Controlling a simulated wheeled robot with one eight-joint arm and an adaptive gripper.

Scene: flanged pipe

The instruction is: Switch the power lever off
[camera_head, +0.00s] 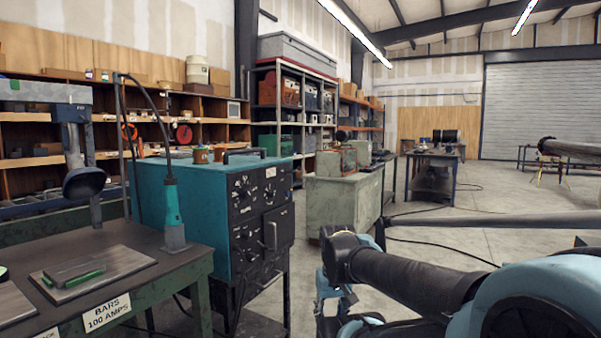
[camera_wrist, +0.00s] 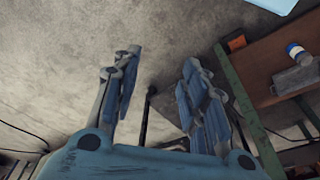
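A teal power cabinet (camera_head: 196,213) with a black front panel stands left of centre in the head view. The panel carries several knobs and a small grey lever-like handle (camera_head: 271,235) on its lower right part. I cannot tell for sure whether this is the power lever, or its setting. My gripper (camera_wrist: 163,60) is open and empty in the wrist view, its two fingers well apart over bare floor. In the head view it shows partly, low and to the right of the cabinet, apart from the panel. The cabinet's panel is not seen in the wrist view.
A green-framed workbench (camera_head: 165,262) with a metal plate (camera_head: 93,273) stands front left. A pale green cabinet (camera_head: 335,203) is behind. In the wrist view, a green-edged table (camera_wrist: 268,75) is at right. Concrete floor (camera_head: 440,225) is open in the middle; cables lie on it.

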